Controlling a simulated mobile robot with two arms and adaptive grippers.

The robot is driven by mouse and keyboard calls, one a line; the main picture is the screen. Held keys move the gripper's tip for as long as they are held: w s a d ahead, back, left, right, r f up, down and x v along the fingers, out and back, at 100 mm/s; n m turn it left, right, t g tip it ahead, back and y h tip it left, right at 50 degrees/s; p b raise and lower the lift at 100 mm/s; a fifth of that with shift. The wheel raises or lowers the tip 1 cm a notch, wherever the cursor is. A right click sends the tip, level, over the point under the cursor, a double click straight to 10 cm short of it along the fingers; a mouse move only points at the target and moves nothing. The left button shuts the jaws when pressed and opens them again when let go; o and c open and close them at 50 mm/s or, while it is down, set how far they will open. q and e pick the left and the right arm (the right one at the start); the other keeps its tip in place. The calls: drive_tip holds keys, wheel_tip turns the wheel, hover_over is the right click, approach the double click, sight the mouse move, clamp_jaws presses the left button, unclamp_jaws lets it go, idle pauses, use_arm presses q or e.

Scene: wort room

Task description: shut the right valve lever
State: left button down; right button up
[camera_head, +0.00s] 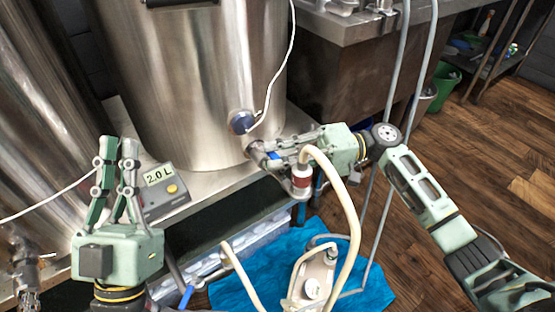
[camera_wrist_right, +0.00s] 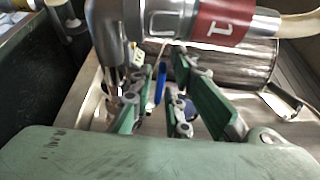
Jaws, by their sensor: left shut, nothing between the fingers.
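The right valve is at the foot of the steel kettle (camera_head: 200,80), with a blue lever (camera_head: 275,156). A red-banded hose fitting (camera_head: 302,178) hangs by it; the band reads 1 in the right wrist view (camera_wrist_right: 219,22). My right gripper (camera_head: 268,148) reaches in from the right at the valve and partly hides it. In the right wrist view the blue lever (camera_wrist_right: 160,83) shows between its parted fingers (camera_wrist_right: 160,75); contact cannot be told. My left gripper (camera_head: 117,145) points up, shut and empty, at the left, away from the valve.
A grey scale (camera_head: 162,190) reading 2.0 L stands left of the valve. Another blue lever (camera_head: 186,297) shows at the lower left. A pump (camera_head: 312,275) with pale hoses sits on a blue cloth (camera_head: 250,285). Grey hoses hang at the right. Wooden floor lies open at the right.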

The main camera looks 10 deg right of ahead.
drive_tip(key=shift+a, duration=0.25)
drive_tip(key=shift+c, duration=0.2)
clamp_jaws()
